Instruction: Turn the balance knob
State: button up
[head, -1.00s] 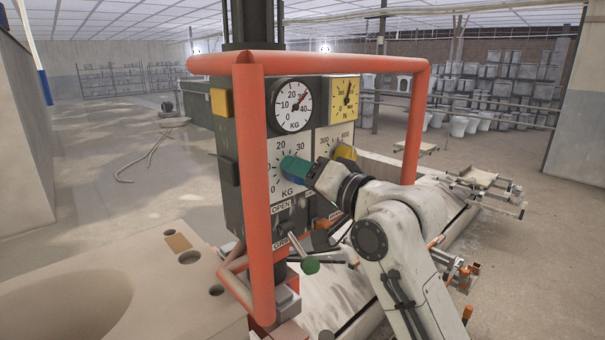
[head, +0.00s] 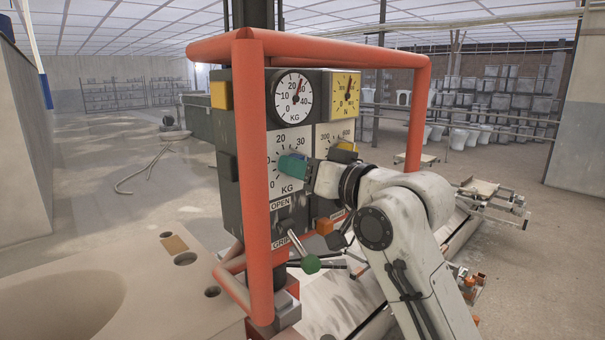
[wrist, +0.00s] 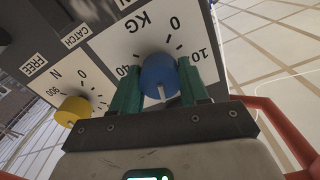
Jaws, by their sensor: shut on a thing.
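The blue balance knob (wrist: 158,72) sits on the white KG dial (wrist: 118,45) and has a white pointer line pointing down in the wrist view. My gripper (wrist: 157,88) has its two green fingers shut on it, one on either side. The lettering is upside down there; 0, 10 and 40 show, the rest of the dial is hidden. In the head view, my gripper (head: 291,166) reaches the dial from the right and hides the knob. Above it, the round KG gauge (head: 293,97) has its red needle just right of straight up.
A yellow knob (wrist: 73,109) on the N dial is close beside my gripper. A red tube frame (head: 254,190) surrounds the control box. A green-ended lever (head: 310,264) sticks out below my wrist. A pale moulded block (head: 130,285) lies at the lower left.

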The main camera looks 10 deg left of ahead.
dwell(0.5)
jog(key=o, duration=1.1)
jog(key=shift+c, duration=0.2)
jog(key=b+v, duration=0.2)
jog(key=v, duration=0.8)
jog(key=shift+s+d+b, duration=0.25)
jog(key=shift+d+b, duration=0.05)
jog(key=shift+d, duration=0.05)
